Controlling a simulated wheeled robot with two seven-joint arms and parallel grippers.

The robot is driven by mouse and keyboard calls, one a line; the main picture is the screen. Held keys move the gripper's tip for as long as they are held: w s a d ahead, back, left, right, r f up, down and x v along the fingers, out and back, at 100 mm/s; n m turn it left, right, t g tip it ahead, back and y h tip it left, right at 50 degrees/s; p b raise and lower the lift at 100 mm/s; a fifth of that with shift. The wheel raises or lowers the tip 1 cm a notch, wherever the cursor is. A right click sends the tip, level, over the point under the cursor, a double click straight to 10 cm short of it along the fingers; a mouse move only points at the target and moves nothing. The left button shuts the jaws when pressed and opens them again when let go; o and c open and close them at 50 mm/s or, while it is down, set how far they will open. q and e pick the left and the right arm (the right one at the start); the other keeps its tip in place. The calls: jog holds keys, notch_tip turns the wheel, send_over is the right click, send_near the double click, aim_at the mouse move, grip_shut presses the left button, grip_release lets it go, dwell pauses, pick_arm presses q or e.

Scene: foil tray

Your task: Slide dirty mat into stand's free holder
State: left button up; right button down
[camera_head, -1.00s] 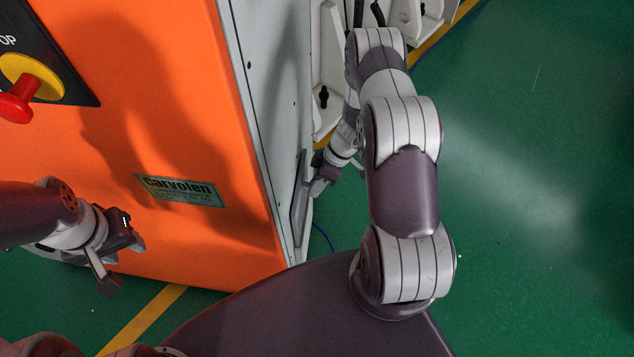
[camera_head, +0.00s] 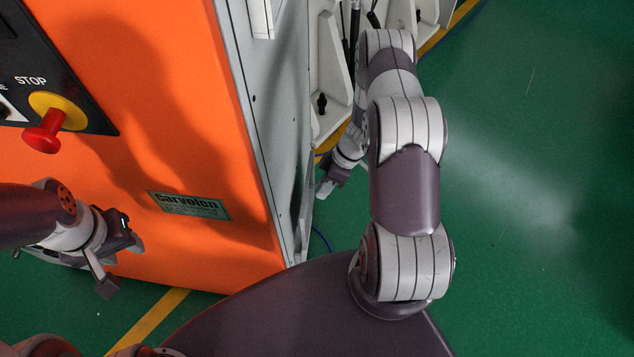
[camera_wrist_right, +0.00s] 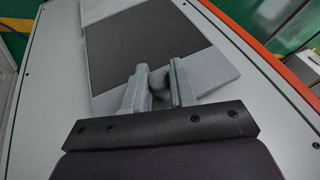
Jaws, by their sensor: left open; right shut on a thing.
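I cannot make out a dirty mat or a stand with holders in either view. My right gripper (camera_head: 325,189) is low beside the grey side of an orange cabinet (camera_head: 215,245). In the right wrist view its fingers (camera_wrist_right: 160,82) are shut on a small rounded grey piece, mostly hidden between them. Behind them is a flat light-grey panel with a dark rectangle (camera_wrist_right: 140,45), against the cabinet's grey side (camera_wrist_right: 52,90). Whether the rounded piece belongs to that panel, I cannot tell. My left gripper (camera_head: 122,265) is open and empty in front of the orange face.
The orange face carries a red stop button (camera_head: 43,134) and a Carvolen nameplate (camera_head: 190,206). White brackets (camera_head: 328,95) and dark cables stand beyond the cabinet. A blue cable (camera_head: 322,238) lies on the green floor (camera_head: 540,200), which is clear at right.

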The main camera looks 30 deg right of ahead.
jog(key=s+d+p, duration=0.1)
jog(key=s+d, duration=0.3)
jog(key=d, duration=0.2)
jog(key=shift+s, duration=0.15)
